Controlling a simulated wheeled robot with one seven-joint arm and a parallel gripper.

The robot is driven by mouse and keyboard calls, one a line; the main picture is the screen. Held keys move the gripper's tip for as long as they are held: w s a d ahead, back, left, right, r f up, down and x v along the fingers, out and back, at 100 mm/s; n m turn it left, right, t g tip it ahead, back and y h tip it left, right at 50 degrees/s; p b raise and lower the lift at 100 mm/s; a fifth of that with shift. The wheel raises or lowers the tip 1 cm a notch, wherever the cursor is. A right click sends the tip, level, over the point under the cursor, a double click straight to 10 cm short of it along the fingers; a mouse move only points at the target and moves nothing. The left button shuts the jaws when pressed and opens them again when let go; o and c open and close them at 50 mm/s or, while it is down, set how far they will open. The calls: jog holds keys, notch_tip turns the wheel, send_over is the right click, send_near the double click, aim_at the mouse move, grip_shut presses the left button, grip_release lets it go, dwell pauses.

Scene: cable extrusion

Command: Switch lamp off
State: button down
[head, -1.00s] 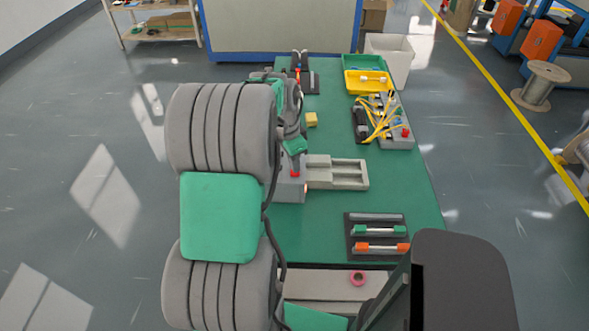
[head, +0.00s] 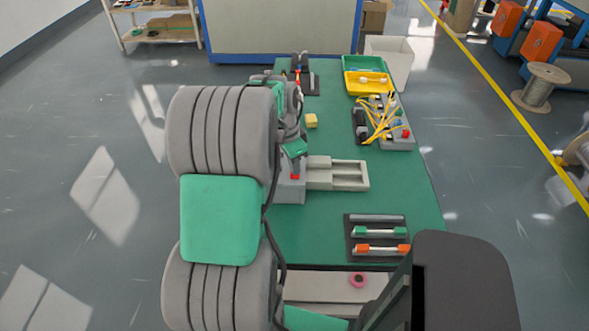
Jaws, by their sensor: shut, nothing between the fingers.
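A grey box (head: 291,192) stands on the green table at its left side, joined to a light grey tray-like fixture. A small red part (head: 295,176) shows on top of the box, apparently its switch. No glow is seen on the box's right side. My gripper (head: 296,166) points down right above the red part, its fingers shut and empty. The tips are small here, and I cannot tell whether they touch it. My arm hides the table's left edge.
The light grey fixture (head: 349,175) lies right of the box. A yellow block (head: 311,121) lies behind it. A yellow bin (head: 369,84) and yellow cables (head: 379,122) are at back right. A dark rack (head: 377,239) with green- and orange-ended rods stands nearer.

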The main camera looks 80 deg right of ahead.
notch_tip(320, 180, up, 6)
jog(key=p, duration=0.3)
jog(key=shift+r+p, duration=0.25)
jog(key=shift+p, duration=0.05)
jog(key=w+a+f+n+y, duration=0.15)
jog(key=a+f+n, duration=0.35)
jog(key=a+n, duration=0.5)
jog(key=w+a+r+n+t, duration=0.1)
jog(key=w+a+r+n, duration=0.3)
jog(key=a, duration=0.8)
jog(key=w+a+r+n+t, duration=0.2)
jog(key=w+a+r+n, duration=0.2)
jog(key=w+a+n, duration=0.3)
jog(key=w+a+r+n+t, duration=0.2)
jog(key=w+a+r+n, duration=0.2)
jog(key=w+a, duration=0.7)
jog(key=a+n, duration=0.2)
jog(key=a, duration=0.5)
jog(key=shift+w+a+n, duration=0.25)
jog(key=shift+w+n, duration=0.05)
